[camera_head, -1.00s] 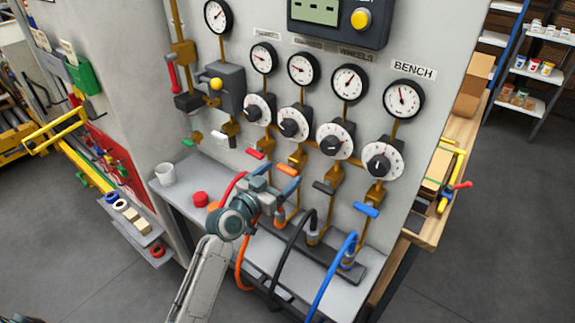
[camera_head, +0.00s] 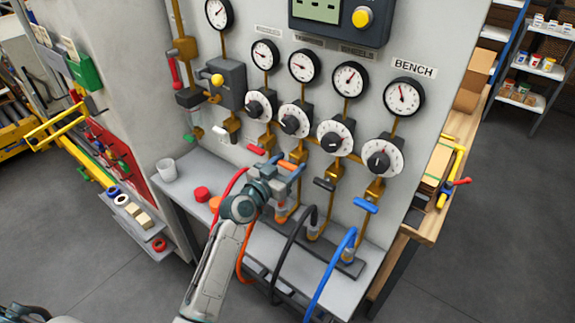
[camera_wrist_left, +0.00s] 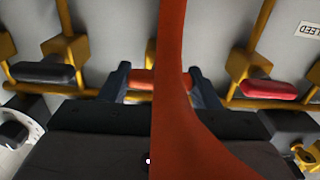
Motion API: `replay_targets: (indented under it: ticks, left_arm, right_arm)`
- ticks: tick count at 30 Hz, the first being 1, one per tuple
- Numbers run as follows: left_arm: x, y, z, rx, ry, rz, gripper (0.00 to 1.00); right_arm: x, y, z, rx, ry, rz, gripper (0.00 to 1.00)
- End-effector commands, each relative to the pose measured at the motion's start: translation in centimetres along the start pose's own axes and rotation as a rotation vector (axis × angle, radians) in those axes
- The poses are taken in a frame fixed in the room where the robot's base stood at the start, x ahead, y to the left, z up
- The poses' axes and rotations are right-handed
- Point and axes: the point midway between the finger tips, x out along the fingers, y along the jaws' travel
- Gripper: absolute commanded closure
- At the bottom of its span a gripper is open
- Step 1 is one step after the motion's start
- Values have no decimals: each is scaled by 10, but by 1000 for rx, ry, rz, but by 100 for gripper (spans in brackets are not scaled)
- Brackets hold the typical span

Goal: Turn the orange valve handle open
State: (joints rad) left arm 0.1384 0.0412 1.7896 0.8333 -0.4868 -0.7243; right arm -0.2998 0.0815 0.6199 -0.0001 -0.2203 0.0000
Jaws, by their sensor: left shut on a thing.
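The orange valve handle (camera_head: 287,164) is a short bar on a brass valve, between the red and black handles on the panel. My left gripper (camera_head: 289,171) reaches it from below and is shut on it. In the left wrist view the orange handle (camera_wrist_left: 143,82) lies between the two dark fingertips. A red-orange hose crosses close to that camera and hides part of the handle and the right finger. My right gripper is not in view.
The red handle (camera_head: 256,150), black handle (camera_head: 324,184) and blue handle (camera_head: 365,205) sit on neighbouring valves. Red, orange, black and blue hoses hang around my arm. A white cup (camera_head: 166,170) and red cap (camera_head: 202,194) stand on the grey shelf at left.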

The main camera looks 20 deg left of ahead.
Motion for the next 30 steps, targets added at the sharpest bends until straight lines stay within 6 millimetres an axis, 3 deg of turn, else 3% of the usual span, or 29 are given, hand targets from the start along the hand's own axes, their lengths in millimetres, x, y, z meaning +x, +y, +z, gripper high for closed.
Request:
replay_targets:
  ticks: [11, 30]
  left_arm:
    - [0, -1, 0, -142, -1, 0, 66]
    - [0, -3, 0, -733, -2, -1, 66]
  right_arm:
    - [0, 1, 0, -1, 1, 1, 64]
    - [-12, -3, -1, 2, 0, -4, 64]
